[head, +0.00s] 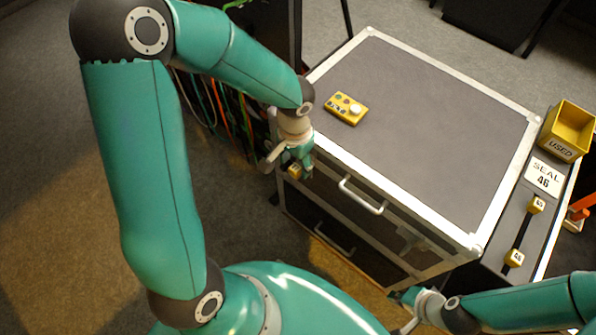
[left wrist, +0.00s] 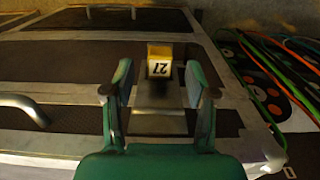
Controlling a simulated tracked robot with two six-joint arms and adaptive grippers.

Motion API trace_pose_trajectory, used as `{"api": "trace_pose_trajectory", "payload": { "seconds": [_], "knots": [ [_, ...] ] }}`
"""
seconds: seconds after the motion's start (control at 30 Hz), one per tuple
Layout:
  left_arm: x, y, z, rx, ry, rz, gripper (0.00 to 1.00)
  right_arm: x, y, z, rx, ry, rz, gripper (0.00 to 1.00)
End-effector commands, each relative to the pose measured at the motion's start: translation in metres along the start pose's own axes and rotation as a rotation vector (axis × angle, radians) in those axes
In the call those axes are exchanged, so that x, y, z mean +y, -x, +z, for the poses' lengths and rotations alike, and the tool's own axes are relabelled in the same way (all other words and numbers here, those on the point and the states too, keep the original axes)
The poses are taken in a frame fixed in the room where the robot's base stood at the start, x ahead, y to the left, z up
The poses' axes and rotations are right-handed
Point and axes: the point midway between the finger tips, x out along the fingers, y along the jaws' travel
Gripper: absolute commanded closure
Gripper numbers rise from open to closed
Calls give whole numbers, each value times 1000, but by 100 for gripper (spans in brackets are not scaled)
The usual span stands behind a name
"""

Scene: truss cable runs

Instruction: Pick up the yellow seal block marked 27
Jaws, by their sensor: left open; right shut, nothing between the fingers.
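The yellow seal block marked 27 (left wrist: 159,66) shows in the left wrist view, at the end of a short grey metal piece on the side of the case. Its white face with the number is turned to the camera. In the head view the yellow block (head: 295,171) is small and partly hidden by the left gripper. My left gripper (head: 287,165) is open at the near left corner of the case, with one finger on either side of the block in the left wrist view. I see a gap on each side. My right gripper (head: 399,311) is shut and empty, low in the head view.
The grey case (head: 430,105) has a handle (head: 361,196) on its front. A yellow button box (head: 346,108) lies on top. At the right are a yellow bin marked USED (head: 569,131), a SEAL 46 sign (head: 544,176) and two yellow blocks. Coloured cables (left wrist: 268,80) hang beside the case.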

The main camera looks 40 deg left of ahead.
Motion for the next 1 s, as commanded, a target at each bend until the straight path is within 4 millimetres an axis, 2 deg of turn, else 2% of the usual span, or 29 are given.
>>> {"api": "trace_pose_trajectory", "payload": {
  "seconds": [0.1,0.33,0.63,1.0],
  "knots": [
    [0,-9,0,0,-1,0,44,1,-2,0,0,0,0,100],
    [0,-9,0,1,0,0,44,1,-2,0,0,0,0,100],
    [0,-9,0,1,0,0,94,1,-2,0,0,0,0,100],
    [0,-7,0,2,0,0,95,0,-1,0,0,0,0,100]
  ]
}}
